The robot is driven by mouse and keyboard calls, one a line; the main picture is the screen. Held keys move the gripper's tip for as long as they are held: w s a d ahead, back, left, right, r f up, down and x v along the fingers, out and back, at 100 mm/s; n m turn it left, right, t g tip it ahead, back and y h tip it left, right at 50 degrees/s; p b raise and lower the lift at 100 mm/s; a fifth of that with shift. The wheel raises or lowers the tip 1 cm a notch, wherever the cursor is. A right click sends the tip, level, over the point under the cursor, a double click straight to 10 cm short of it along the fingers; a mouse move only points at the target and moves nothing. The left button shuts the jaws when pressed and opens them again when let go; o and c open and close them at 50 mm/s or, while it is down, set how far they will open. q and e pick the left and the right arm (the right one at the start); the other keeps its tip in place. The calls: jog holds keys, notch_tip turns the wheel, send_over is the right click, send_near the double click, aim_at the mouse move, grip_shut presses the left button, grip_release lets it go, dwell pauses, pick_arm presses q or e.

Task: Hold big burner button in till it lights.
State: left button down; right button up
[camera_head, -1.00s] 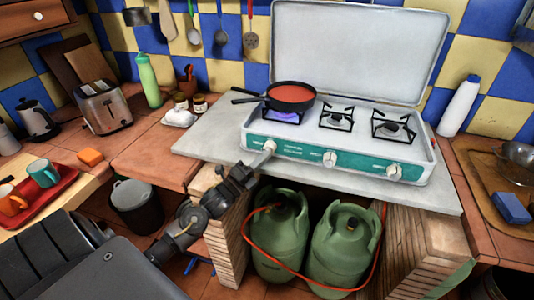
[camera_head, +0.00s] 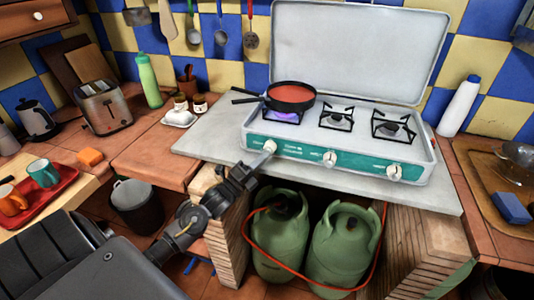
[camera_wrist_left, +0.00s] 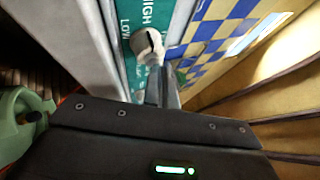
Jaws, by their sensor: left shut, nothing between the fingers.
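A white camping stove with a teal front panel (camera_head: 300,150) stands on the counter, its lid raised. Its left knob (camera_head: 270,146) is white; in the left wrist view this knob (camera_wrist_left: 146,42) sits beside the words HIGH and LOW. My left gripper (camera_head: 262,157) is shut and empty, its fingertips right at the left knob, seemingly touching it. In the wrist view the fingers (camera_wrist_left: 160,84) partly cover the knob's lower edge. A pan of red sauce (camera_head: 291,95) sits on the left burner, with a blue-violet glow (camera_head: 283,117) beneath it. My right gripper is not in view.
Two more knobs, the middle one (camera_head: 329,158) and the right one (camera_head: 394,172), lie along the panel. Green gas bottles (camera_head: 335,245) with an orange hose stand under the counter. A toaster (camera_head: 104,107) and red tray (camera_head: 45,200) are at left, a white bottle (camera_head: 459,105) at right.

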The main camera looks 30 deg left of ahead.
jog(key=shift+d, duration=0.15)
pick_arm(q)
jog(key=shift+s+d+p, duration=0.25)
jog(key=shift+s+p, duration=0.1)
jog(key=shift+s, duration=0.45)
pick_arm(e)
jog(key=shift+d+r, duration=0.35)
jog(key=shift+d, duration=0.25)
